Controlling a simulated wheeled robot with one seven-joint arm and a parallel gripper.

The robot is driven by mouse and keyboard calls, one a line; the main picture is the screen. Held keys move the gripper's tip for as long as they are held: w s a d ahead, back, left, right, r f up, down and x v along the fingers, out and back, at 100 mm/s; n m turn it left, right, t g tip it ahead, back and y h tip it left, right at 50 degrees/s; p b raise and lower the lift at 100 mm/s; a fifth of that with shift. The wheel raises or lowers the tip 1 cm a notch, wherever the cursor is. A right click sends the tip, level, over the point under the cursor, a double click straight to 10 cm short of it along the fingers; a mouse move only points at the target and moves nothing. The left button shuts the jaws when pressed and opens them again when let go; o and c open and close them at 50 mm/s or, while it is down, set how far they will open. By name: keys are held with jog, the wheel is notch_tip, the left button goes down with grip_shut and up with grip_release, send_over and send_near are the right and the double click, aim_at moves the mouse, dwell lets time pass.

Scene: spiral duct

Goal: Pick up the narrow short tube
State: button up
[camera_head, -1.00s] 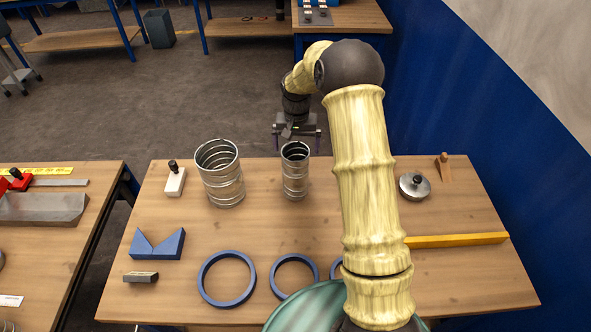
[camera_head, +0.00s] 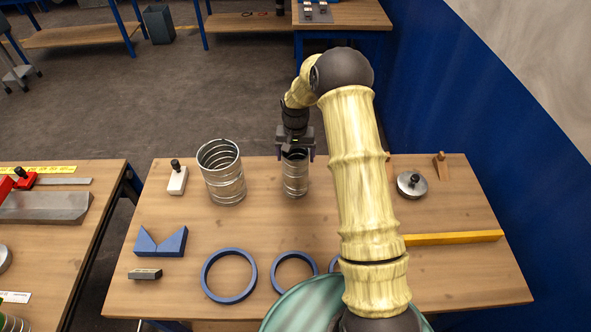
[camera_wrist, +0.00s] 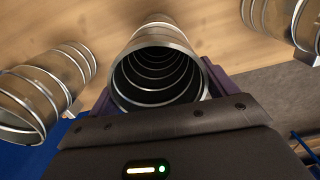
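The narrow short tube (camera_head: 295,183), a ribbed silvery metal cylinder, stands upright near the back edge of the table. My gripper (camera_head: 296,156) is above it, pointing down, with one finger on each side of its upper end. In the wrist view the tube (camera_wrist: 160,35) shows its open round mouth between the purple fingers of my gripper (camera_wrist: 160,88). The fingers are apart and look close to the tube's wall. I see no clear grip on it. My gripper hides part of the tube's rim in the head view.
A wider ribbed tube (camera_head: 222,174) stands to the left. Another tube (camera_wrist: 38,92) shows in the wrist view and is hidden behind my arm in the head view. Blue rings (camera_head: 229,277) lie in front. A lidded metal disc (camera_head: 411,185) and yellow bar (camera_head: 453,238) lie right.

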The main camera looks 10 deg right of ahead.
jog(key=c, duration=1.1)
jog(key=shift+o, duration=0.2)
